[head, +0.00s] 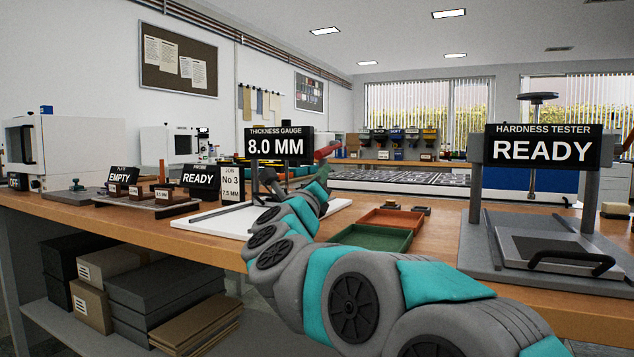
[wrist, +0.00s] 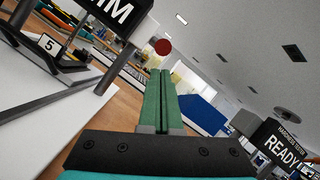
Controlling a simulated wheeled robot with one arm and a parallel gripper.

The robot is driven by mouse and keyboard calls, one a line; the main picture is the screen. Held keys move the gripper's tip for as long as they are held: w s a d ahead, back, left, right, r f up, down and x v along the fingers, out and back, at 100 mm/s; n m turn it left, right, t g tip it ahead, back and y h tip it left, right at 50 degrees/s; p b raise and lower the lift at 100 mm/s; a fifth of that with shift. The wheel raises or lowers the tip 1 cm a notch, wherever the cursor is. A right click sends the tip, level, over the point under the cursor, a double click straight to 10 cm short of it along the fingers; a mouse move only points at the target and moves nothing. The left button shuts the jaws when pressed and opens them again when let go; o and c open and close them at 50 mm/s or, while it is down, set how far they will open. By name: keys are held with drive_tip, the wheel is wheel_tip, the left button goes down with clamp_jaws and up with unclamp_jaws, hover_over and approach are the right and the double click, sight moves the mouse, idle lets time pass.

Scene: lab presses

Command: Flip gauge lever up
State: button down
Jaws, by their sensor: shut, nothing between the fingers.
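The thickness gauge (head: 279,146) stands on the bench with its display reading 8.0 MM. Its dark display also shows at the top left of the wrist view (wrist: 118,12). A red lever (head: 327,152) sticks out from the gauge's right side, slanting slightly up to the right. In the wrist view its round red end (wrist: 162,46) appears just past my fingertips, with a small visible gap; I cannot tell the depth. My gripper (wrist: 160,73) has its green fingers shut together and empty. In the head view my arm partly hides the gauge's lower part.
A white board (head: 215,222) lies under the gauge. Orange (head: 393,218) and green (head: 372,236) trays lie to the right of my arm. The hardness tester (head: 543,150), showing READY, stands farther right. A card marked 5 (wrist: 49,44) is by the gauge.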

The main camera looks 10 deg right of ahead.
sight(329, 150)
drive_tip(key=x, duration=0.3)
drive_tip(key=shift+w+d, duration=0.1)
drive_tip(key=shift+r, duration=0.1)
drive_tip(key=shift+r+g+p, duration=0.4)
drive_tip(key=shift+r+p, duration=0.15)
drive_tip(key=shift+p, duration=0.35)
